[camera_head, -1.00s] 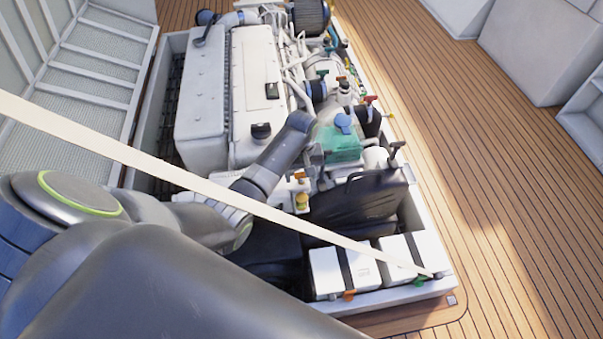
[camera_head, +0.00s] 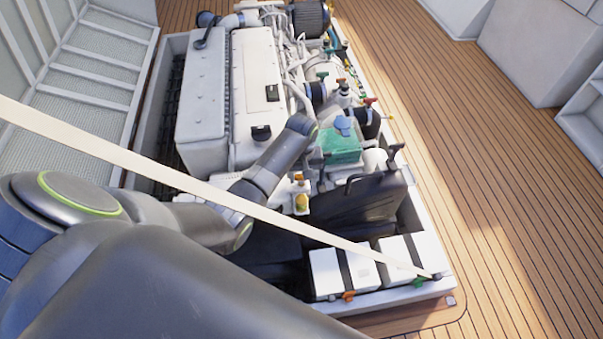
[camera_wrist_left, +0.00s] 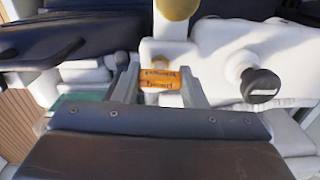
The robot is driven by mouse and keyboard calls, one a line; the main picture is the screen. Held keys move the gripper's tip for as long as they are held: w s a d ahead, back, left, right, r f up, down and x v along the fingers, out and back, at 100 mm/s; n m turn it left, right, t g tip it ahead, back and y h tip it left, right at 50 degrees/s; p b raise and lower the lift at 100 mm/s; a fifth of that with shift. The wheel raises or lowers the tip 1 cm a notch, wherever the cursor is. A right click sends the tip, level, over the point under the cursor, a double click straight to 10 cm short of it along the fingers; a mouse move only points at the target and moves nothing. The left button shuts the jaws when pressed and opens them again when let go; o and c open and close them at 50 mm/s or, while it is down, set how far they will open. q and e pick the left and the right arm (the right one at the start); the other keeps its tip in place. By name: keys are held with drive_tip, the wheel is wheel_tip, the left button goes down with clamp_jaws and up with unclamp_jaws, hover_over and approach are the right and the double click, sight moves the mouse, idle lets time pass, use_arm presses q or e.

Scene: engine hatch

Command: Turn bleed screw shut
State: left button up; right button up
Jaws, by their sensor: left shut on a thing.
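An orange tag with dark lettering that seems to read "bleed" (camera_wrist_left: 159,79) sits between the fingers of my left gripper (camera_wrist_left: 158,88) in the left wrist view. The fingers are shut on the bleed screw with this tag; the screw's body is mostly hidden behind the tag and fingers. In the head view my left gripper (camera_head: 312,160) is small and partly hidden by its own wrist, at the engine's near end beside the green tank (camera_head: 341,143). My right gripper is not in view.
A yellow cap (camera_head: 302,203) is close to my left gripper. A black-topped knob (camera_wrist_left: 260,84) stands on the white housing beside it. White boxes with black straps (camera_head: 342,271) are at the near end of the bay. A pale strap (camera_head: 130,157) crosses the head view.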

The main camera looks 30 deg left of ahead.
use_arm(q)
drive_tip(key=m+p, duration=0.3)
drive_tip(key=shift+r+p, duration=0.3)
drive_tip(key=shift+r, duration=0.05)
drive_tip(key=m+p, duration=0.3)
drive_tip(key=m, duration=0.2)
drive_tip(key=shift+f+m, duration=0.15)
drive_tip(key=shift+m, duration=0.15)
drive_tip(key=m+p, duration=0.2)
drive_tip(key=m, duration=0.2)
drive_tip(key=shift+w+m, duration=0.1)
drive_tip(key=shift+m, duration=0.2)
drive_tip(key=shift+f+m+p, duration=0.1)
drive_tip(key=shift+m+p, duration=0.2)
drive_tip(key=shift+m, duration=1.6)
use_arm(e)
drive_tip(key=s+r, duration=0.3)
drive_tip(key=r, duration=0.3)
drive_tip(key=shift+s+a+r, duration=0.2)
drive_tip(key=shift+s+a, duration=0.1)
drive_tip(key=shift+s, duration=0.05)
use_arm(q)
drive_tip(key=shift+o, duration=0.2)
drive_tip(key=o, duration=1)
drive_tip(key=shift+c, duration=0.2)
